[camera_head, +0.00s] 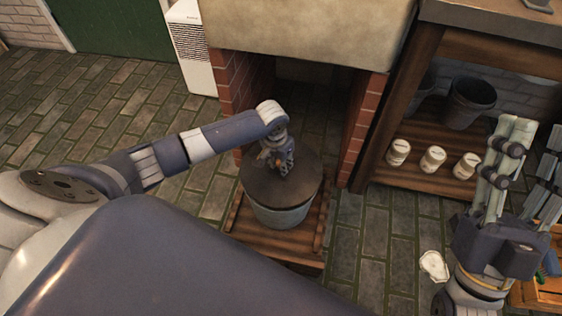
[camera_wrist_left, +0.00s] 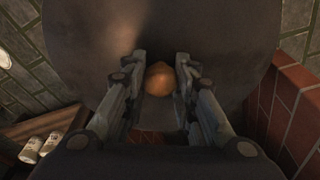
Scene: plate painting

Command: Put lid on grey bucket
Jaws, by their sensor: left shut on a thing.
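The grey bucket (camera_head: 281,217) stands on a low wooden platform in front of the brick alcove. The dark round lid (camera_head: 306,190) lies over the bucket's top and covers its opening. I cannot tell whether it is fully seated. My left gripper (camera_head: 280,168) is over the lid, shut on its knob. In the left wrist view the lid (camera_wrist_left: 218,55) fills most of the picture, and the brown knob (camera_wrist_left: 159,79) sits between the fingers. My right gripper (camera_head: 509,150) is raised at the right, away from the bucket; its fingers look spread apart.
Brick pillars (camera_head: 364,131) flank the alcove close behind the bucket. A wooden shelf (camera_head: 430,178) at the right holds several white tins and a dark bucket (camera_head: 468,101). A wooden crate (camera_head: 545,293) is at lower right. Paved floor at the left is clear.

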